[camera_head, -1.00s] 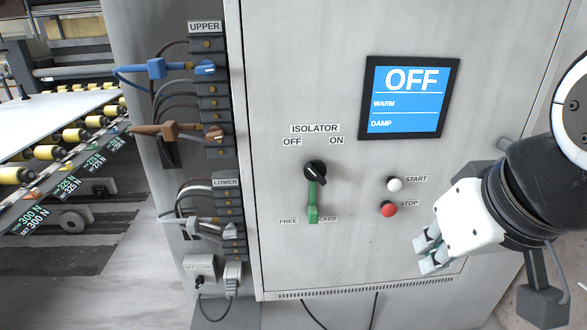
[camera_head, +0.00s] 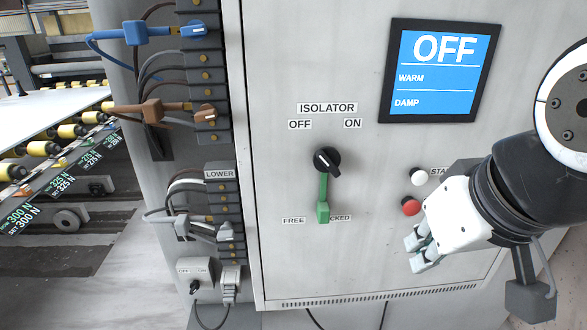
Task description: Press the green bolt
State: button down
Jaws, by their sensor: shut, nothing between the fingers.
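The green bolt (camera_head: 323,211) is on the grey cabinet door, below the black isolator knob (camera_head: 327,160). A green bar runs from the knob down to the bolt's block. The block sits between the labels FREE and a partly covered one reading "CKED". The knob stands under the ISOLATOR label, between OFF and ON. My gripper (camera_head: 420,252) is shut and empty, to the right of the bolt and a little lower, apart from it. Its fingers point left and down.
A white start button (camera_head: 418,177) and a red stop button (camera_head: 410,206) are just above my gripper. The screen (camera_head: 443,72) reads OFF. Terminal strips with blue, brown and grey plugs line the left side. The door between bolt and gripper is clear.

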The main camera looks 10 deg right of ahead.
aim_at(323, 210)
jog(key=u, duration=1.45)
jog(key=k+j+u, duration=0.15)
jog(key=k, duration=0.7)
